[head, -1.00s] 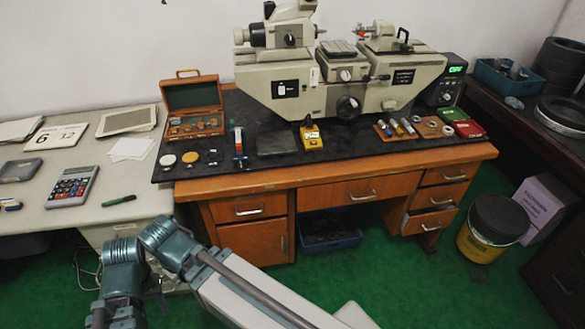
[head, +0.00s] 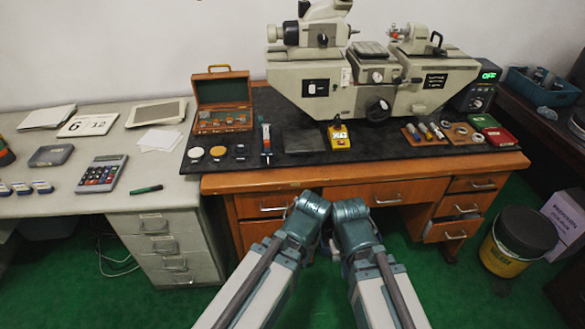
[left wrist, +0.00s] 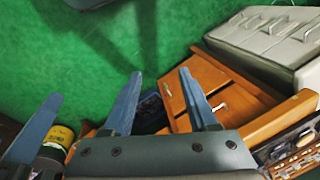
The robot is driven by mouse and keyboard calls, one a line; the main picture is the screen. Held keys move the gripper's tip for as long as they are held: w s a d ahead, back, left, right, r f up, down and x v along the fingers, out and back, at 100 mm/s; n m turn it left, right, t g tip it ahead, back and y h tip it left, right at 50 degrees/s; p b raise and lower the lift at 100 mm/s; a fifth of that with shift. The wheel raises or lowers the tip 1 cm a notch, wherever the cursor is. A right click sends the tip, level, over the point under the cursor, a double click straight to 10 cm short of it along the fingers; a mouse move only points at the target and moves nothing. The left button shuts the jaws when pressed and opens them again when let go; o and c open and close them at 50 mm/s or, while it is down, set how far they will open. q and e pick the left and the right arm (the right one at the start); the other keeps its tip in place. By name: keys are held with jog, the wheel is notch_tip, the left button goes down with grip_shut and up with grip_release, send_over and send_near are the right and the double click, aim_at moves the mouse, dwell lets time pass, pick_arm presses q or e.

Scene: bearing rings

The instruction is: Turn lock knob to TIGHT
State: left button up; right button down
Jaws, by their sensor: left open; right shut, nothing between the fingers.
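The grey measuring machine (head: 375,85) stands on the black mat of the wooden desk in the head view. It carries several knobs, including a large black knob (head: 377,109) low on its front and a smaller knob (head: 377,77) above it. No TIGHT marking is readable, so I cannot tell which is the lock knob. My right gripper (head: 352,212) is shut and empty at the desk's front edge, mostly hidden by its wrist. My left gripper's jaws hide behind its wrist there; in the left wrist view the left gripper (left wrist: 161,76) is open and empty over the floor.
A yellow device (head: 339,136), an open wooden case (head: 222,105) and small parts lie on the black mat (head: 270,165). A drawer (head: 452,228) stands partly open at right. A yellow-black bucket (head: 516,243) stands on the green floor. A calculator (head: 101,173) lies left.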

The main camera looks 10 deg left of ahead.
pick_arm(q)
jog(key=w+a+f+n+t+y+b, duration=0.2)
jog(key=w+a+n+t+y+b, duration=0.15)
jog(key=w+a+b, duration=0.3)
jog(key=w+a+f+n+t+y+b, duration=0.2)
jog(key=w+a+n+t+b, duration=0.25)
jog(key=w, duration=0.35)
jog(key=w+r+t+h+b, duration=0.2)
jog(key=w+r+t+b, duration=0.1)
jog(key=w+t+b, duration=0.4)
jog(key=t+b, duration=0.1)
jog(key=b, duration=0.2)
jog(key=shift+w+a+t, duration=0.15)
jog(key=shift+a+t, duration=0.15)
